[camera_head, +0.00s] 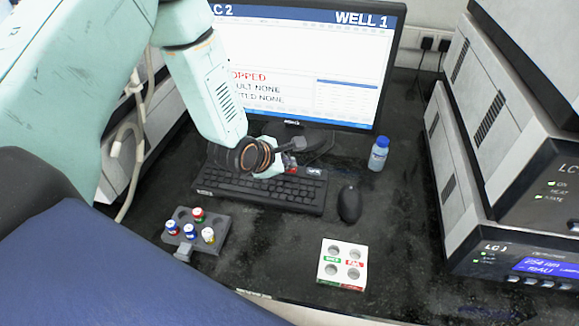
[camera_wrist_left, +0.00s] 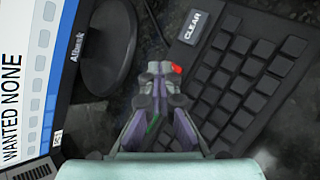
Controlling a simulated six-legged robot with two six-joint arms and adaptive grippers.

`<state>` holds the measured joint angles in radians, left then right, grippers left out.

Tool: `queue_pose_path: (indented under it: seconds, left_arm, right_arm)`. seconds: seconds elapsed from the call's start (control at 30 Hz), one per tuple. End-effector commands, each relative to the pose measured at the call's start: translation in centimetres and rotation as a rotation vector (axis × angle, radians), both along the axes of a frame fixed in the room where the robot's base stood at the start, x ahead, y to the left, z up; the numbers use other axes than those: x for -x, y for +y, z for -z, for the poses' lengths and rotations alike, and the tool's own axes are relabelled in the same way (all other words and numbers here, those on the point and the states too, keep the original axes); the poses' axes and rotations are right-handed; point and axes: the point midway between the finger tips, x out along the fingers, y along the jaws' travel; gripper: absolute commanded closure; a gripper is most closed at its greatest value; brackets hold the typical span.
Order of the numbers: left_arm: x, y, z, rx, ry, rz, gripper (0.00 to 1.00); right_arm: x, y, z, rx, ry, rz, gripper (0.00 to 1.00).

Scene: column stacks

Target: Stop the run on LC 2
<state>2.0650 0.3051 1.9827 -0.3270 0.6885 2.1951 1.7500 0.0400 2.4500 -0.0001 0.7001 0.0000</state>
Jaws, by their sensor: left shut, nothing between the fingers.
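The monitor (camera_head: 300,50) shows "LC 2", "WELL 1" and red text ending in "OPPED", partly hidden by my left arm. Below it are lines ending "ULT NONE" and "TED NONE"; the left wrist view reads "WANTED NONE" on the screen (camera_wrist_left: 22,90). The black keyboard (camera_head: 262,190) lies in front of the monitor. My left gripper (camera_head: 290,158) is shut and empty over the keyboard's back edge. In the left wrist view its fingertips (camera_wrist_left: 160,72) are beside a small red key (camera_wrist_left: 176,69); I cannot tell whether they touch. A key marked CLEAR (camera_wrist_left: 195,25) is farther right.
A mouse (camera_head: 350,203) lies right of the keyboard, with a blue-capped bottle (camera_head: 378,153) behind. A grey rack (camera_head: 208,243) holds several vials; a white rack (camera_head: 342,264) stands at the front. Instrument stacks, one marked LC 1 (camera_head: 497,247), flank the bench.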

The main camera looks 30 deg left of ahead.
Motion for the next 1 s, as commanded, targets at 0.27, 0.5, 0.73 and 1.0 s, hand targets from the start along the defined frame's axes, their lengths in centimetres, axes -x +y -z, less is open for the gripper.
queue_pose_path:
  seconds: [0.27,0.5,0.73,1.0]
  left_arm:
    - [0.0,0.0,-1.1,0.000,0.000,0.000,1.00]
    - [0.0,0.0,-1.7,0.000,0.000,0.000,1.00]
    - [0.0,0.0,-1.7,0.000,0.000,0.000,1.00]
    - [0.0,0.0,-3.5,0.001,0.000,-0.001,1.00]
  right_arm:
    - [0.0,0.0,-0.8,0.000,0.000,0.000,0.60]
    - [0.0,0.0,-1.2,0.000,0.000,0.000,0.60]
    - [0.0,0.0,-1.2,0.000,0.000,0.000,0.60]
    - [0.0,0.0,-2.5,0.000,0.000,0.000,0.60]
